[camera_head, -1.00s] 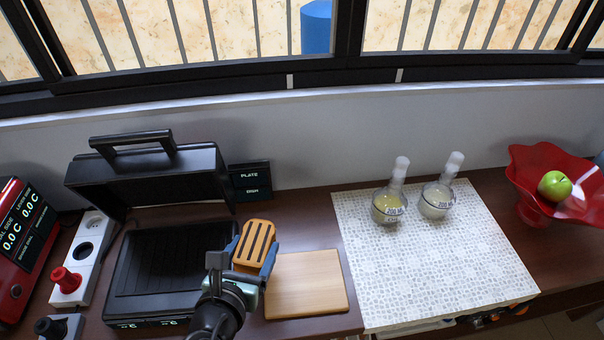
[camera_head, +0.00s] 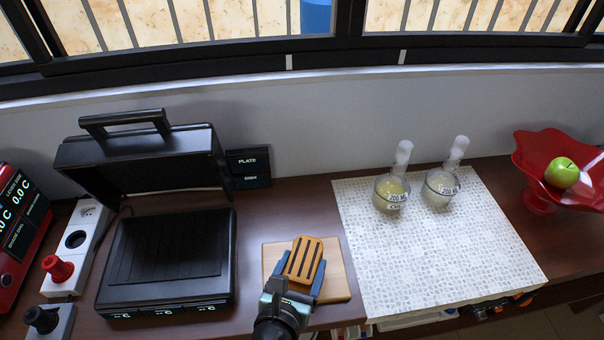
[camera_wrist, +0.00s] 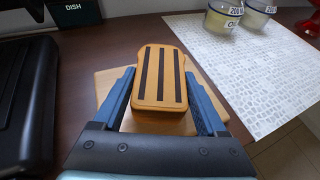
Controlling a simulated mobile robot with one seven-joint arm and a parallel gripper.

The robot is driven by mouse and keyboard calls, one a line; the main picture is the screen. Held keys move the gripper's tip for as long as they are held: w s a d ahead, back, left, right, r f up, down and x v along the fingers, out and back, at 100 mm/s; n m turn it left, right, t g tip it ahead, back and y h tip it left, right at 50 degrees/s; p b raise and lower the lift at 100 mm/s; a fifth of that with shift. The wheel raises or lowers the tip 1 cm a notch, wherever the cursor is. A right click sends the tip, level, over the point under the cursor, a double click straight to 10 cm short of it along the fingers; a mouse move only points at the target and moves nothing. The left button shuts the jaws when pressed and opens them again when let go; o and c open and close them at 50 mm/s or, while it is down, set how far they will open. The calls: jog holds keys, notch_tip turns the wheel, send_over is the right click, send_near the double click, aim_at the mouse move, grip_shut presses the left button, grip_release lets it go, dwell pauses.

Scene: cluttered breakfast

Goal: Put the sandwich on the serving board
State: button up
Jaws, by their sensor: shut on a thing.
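The sandwich (camera_head: 304,260) is toasted golden brown with dark grill stripes. My gripper (camera_head: 302,280) is shut on it, with a blue finger along each side. In the wrist view the sandwich (camera_wrist: 160,80) sits between the two fingers (camera_wrist: 160,103). The serving board (camera_head: 338,283) is a light wooden rectangle on the counter, and the sandwich is over it in the head view. The board also shows below the sandwich in the wrist view (camera_wrist: 106,84). I cannot tell whether the sandwich touches the board.
An open black grill (camera_head: 170,260) stands left of the board, its plate empty. A patterned mat (camera_head: 430,260) with two glass bottles (camera_head: 391,190) lies to the right. A red bowl (camera_head: 540,160) with a green apple (camera_head: 562,172) is at the far right.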

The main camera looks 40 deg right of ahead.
jog(key=shift+f, duration=0.45)
jog(key=shift+f, duration=0.2)
jog(key=o, duration=1.3)
jog(key=shift+r, duration=0.15)
